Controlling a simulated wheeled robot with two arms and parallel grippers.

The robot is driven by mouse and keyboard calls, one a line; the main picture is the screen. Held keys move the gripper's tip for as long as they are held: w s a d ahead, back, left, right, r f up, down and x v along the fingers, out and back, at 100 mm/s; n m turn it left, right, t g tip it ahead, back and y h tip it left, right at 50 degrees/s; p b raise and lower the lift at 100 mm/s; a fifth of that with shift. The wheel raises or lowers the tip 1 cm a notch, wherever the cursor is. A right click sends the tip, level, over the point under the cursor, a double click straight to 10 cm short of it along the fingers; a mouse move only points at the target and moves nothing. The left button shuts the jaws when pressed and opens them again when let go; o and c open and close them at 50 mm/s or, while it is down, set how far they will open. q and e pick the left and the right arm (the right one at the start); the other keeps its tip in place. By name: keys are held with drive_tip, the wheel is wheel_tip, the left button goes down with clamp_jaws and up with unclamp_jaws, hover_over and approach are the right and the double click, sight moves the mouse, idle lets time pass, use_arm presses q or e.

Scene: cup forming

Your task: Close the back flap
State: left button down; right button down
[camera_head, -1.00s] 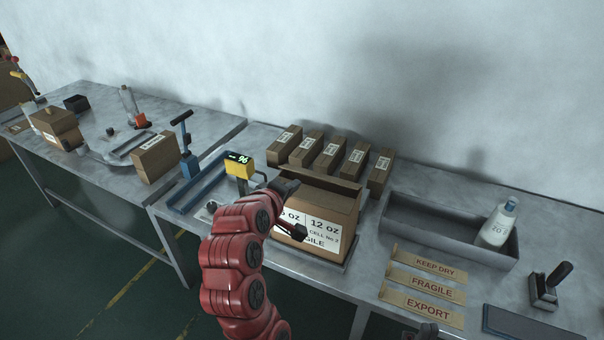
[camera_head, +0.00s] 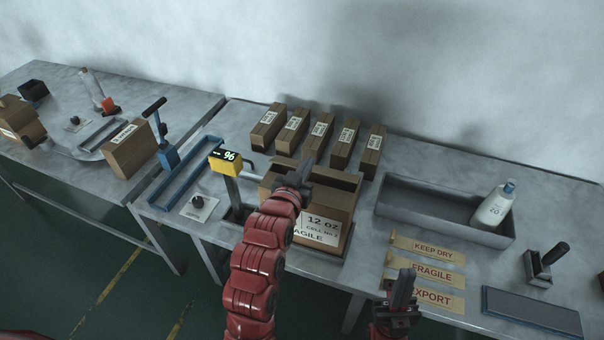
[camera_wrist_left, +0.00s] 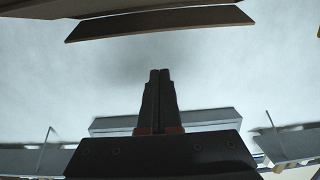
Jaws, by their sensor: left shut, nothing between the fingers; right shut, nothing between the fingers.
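The open carton (camera_head: 322,225) stands on the table with a white printed label on its front. Its back flap (camera_head: 342,178) shows as a brown strip along the rear of the top; my gripper partly hides it, and I cannot tell its exact angle. My left gripper (camera_head: 306,165) is shut and empty, over the carton's top close to the back flap; contact cannot be told. In the left wrist view the shut fingers (camera_wrist_left: 159,80) point up the picture, below a brown cardboard edge (camera_wrist_left: 160,24) and apart from it in the picture. My right gripper (camera_head: 404,280) is shut and empty, right of the carton.
Several small labelled boxes (camera_head: 318,134) stand in a row behind the carton. A yellow display (camera_head: 226,163) stands at its left. At the right are a grey tray (camera_head: 400,207) with a white bottle (camera_head: 492,208), sign strips (camera_head: 432,272) and a stamp (camera_head: 540,264).

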sight(314, 170)
use_arm(q)
drive_tip(key=x, duration=0.1)
drive_tip(key=p+x, duration=0.1)
drive_tip(key=x, duration=0.2)
drive_tip(key=shift+r+p, duration=0.3)
drive_tip(key=shift+p, duration=0.1)
drive_tip(key=f+p, duration=0.1)
drive_tip(key=s+f+p, duration=0.1)
drive_tip(key=f, duration=0.1)
drive_tip(key=shift+s+a+f, duration=0.1)
drive_tip(key=shift+a+f, duration=0.05)
drive_tip(key=shift+s+a+f, duration=0.1)
drive_tip(key=shift+s+f, duration=0.15)
drive_tip(key=shift+s, duration=0.05)
drive_tip(key=shift+w+f, duration=0.1)
drive_tip(key=f+b, duration=0.1)
drive_tip(key=b, duration=0.3)
drive_tip(key=s+f+t+b, duration=0.1)
drive_tip(key=f+b, duration=0.1)
drive_tip(key=b, duration=0.3)
drive_tip(key=shift+a, duration=0.15)
drive_tip(key=shift+r, duration=0.1)
drive_tip(key=shift+s, duration=0.1)
